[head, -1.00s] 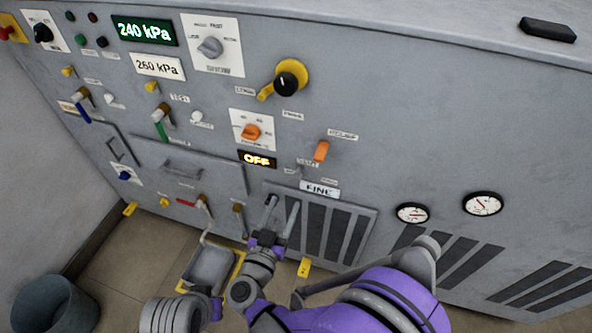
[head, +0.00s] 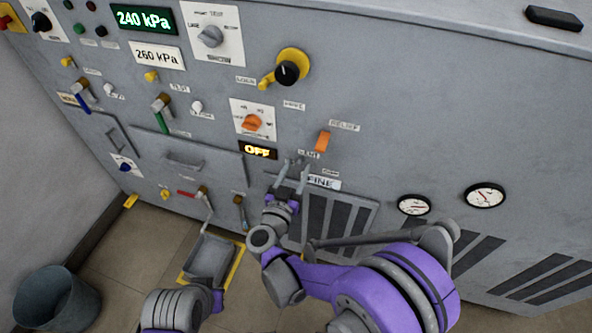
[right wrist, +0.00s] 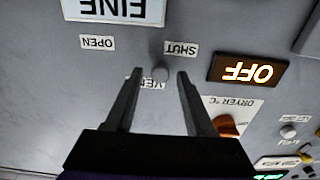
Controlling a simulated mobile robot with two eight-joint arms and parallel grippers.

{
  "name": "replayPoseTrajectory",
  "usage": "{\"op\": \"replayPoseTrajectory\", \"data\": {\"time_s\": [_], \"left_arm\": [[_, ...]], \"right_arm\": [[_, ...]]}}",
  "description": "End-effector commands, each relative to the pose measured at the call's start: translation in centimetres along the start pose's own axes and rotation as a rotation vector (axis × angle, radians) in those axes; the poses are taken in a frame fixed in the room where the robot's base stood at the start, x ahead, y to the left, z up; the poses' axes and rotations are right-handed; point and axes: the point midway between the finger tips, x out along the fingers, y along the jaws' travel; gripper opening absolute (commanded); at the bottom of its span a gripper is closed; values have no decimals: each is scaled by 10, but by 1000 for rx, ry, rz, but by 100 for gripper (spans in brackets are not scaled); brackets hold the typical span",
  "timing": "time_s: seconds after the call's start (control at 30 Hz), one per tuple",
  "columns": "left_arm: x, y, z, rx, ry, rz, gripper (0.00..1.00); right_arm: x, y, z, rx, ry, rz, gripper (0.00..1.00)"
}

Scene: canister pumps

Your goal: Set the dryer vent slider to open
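The dryer vent slider shows in the right wrist view as a small round grey knob (right wrist: 160,73), on the SHUT side of its row. The SHUT label (right wrist: 181,48) is close beside it, and the OPEN label (right wrist: 96,42) is farther left. The VENT label (right wrist: 150,83) is partly covered by a finger. My right gripper (right wrist: 157,76) is open, with its two fingers on either side of the knob; I cannot tell whether they touch it. In the head view my right gripper (head: 294,163) is at the panel and mostly hides the knob. My left gripper is out of view.
An OFF display (head: 258,151) and an orange dryer knob (head: 252,123) are left of the right gripper. An orange lever (head: 322,141) is close on its right. A FINE plate (head: 322,181) and vent grilles are below. A bin (head: 55,300) stands on the floor.

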Motion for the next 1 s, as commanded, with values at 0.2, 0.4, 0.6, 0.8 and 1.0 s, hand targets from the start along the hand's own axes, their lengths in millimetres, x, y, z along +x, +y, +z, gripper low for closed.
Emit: {"op": "replayPoseTrajectory", "data": {"time_s": [0.2, 0.4, 0.6, 0.8, 1.0], "left_arm": [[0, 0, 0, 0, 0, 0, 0], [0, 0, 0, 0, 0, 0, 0], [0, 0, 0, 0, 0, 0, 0], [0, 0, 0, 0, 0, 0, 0], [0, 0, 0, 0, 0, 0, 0]], "right_arm": [[0, 0, 0, 0, 0, 0, 12], [0, 0, 0, 0, 0, 0, 0], [0, 0, 0, 0, 0, 0, 0], [0, 0, 0, 0, 0, 0, 0], [-1, 0, 0, 0, -1, 0, 0]]}}
